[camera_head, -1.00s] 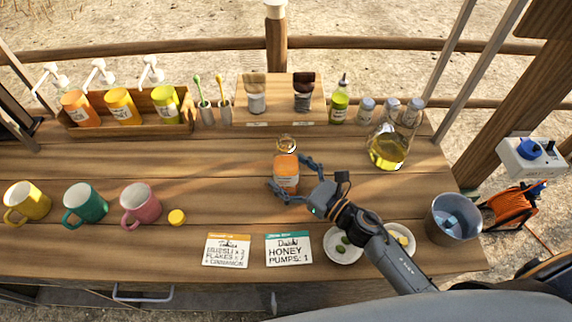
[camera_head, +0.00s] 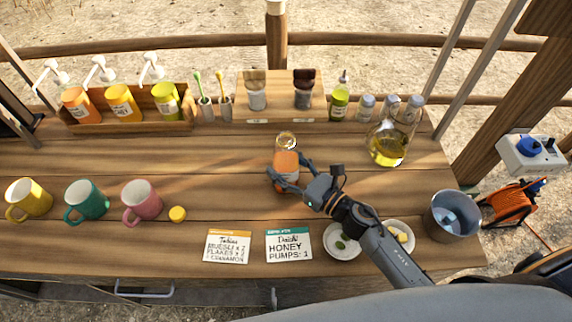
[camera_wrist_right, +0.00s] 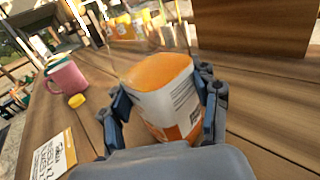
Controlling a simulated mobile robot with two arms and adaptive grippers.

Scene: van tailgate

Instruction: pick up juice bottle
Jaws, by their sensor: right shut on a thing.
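The juice bottle (camera_head: 286,158) is clear with orange juice and an orange-white label, and stands upright on the wooden table near its middle. Its neck looks open, with no cap on it. My right gripper (camera_head: 288,178) is shut on the bottle's body from the front right. In the right wrist view the bottle (camera_wrist_right: 168,98) sits between both fingers (camera_wrist_right: 165,108), label facing the camera. A yellow cap (camera_head: 177,214) lies on the table beside the pink mug. My left gripper is not in view.
Yellow, green and pink mugs (camera_head: 142,202) stand at the left. Two order cards (camera_head: 289,245) and two small plates (camera_head: 342,252) lie at the front. A pump-bottle rack (camera_head: 187,117), jars and an oil flask (camera_head: 388,148) line the back. A metal bucket (camera_head: 452,218) stands right.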

